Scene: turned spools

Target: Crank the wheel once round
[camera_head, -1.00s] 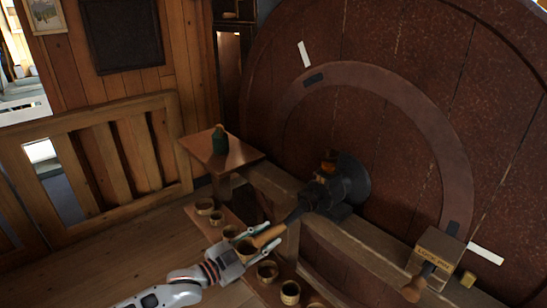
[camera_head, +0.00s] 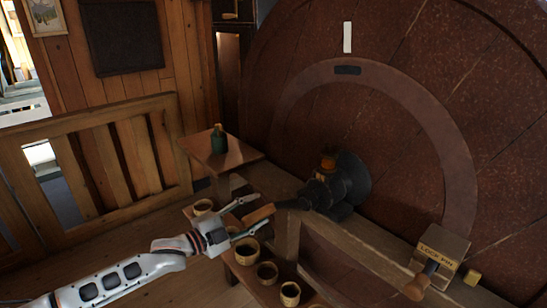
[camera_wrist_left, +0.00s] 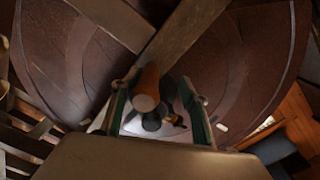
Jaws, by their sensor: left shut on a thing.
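The large brown wheel (camera_head: 420,70) fills the right of the head view, with a white mark (camera_head: 347,37) near its top and a dark mark (camera_head: 347,70) on its inner ring. A black hub (camera_head: 345,185) sits in front of it, with a crank arm reaching left to a wooden handle (camera_head: 259,214). My left gripper (camera_head: 255,212) is shut on this handle, a finger on each side. In the left wrist view the handle (camera_wrist_left: 147,88) shows end-on between the fingers. My right gripper is not in view.
A box labelled LOCK PIN (camera_head: 442,243) with a wooden knob stands on the beam at right. A small table (camera_head: 235,155) holds a green bottle (camera_head: 219,140). Several small pots (camera_head: 267,272) stand on a low shelf below the handle. A wooden railing (camera_head: 100,165) is at left.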

